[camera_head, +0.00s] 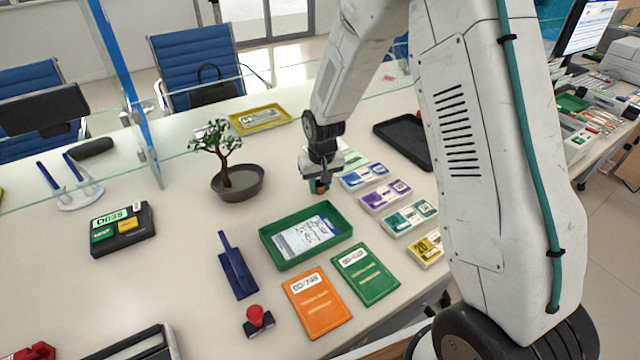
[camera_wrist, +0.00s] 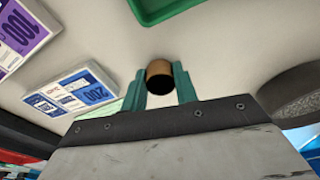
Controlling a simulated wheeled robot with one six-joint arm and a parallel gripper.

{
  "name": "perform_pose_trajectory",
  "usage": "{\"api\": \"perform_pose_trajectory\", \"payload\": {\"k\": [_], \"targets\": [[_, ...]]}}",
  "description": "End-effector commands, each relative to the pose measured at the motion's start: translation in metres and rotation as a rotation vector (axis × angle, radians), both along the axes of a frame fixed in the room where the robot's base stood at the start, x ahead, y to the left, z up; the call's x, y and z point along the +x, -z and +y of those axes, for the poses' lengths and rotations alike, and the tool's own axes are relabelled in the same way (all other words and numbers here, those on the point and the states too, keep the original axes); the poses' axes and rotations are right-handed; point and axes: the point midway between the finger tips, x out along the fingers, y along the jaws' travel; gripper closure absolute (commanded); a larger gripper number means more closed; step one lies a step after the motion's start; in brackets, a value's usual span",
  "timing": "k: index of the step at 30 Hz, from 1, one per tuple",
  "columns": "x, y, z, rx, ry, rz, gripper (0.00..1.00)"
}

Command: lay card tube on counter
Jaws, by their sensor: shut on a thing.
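The card tube (camera_wrist: 159,76) is a short brown cylinder with a dark open end, seen nearly end-on in the wrist view. My gripper (camera_wrist: 160,88) is shut on it, with one teal finger on each side. In the head view my gripper (camera_head: 319,184) points down over the pale counter (camera_head: 180,275), between the plant bowl and the banknote packs. Only a small brown bit of the tube (camera_head: 321,187) shows there. I cannot tell whether the tube touches the counter.
A green tray (camera_head: 268,254) with a paper lies just in front. The bonsai bowl (camera_head: 250,186) is left, several banknote packs (camera_head: 385,196) right. A black tray (camera_head: 408,150) and yellow tray (camera_head: 238,127) lie behind. The counter left of the green tray has bare room.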

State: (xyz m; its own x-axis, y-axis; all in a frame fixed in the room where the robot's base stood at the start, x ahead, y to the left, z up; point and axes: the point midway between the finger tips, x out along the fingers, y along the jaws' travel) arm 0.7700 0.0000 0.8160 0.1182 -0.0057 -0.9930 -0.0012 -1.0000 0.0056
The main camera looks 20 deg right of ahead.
Motion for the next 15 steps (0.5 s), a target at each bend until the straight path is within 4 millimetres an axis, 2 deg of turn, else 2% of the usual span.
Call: {"api": "perform_pose_trajectory", "payload": {"k": [11,12,13,15], "targets": [[0.0003,0.0044,0.0000,0.000,0.000,-0.002,0.95],[0.0005,0.0037,0.0000,0.000,0.000,-0.003,0.60],[0.0005,0.0037,0.0000,0.000,0.000,-0.003,0.52],[0.0004,0.0036,0.0000,0.000,0.000,-0.003,0.49]]}}
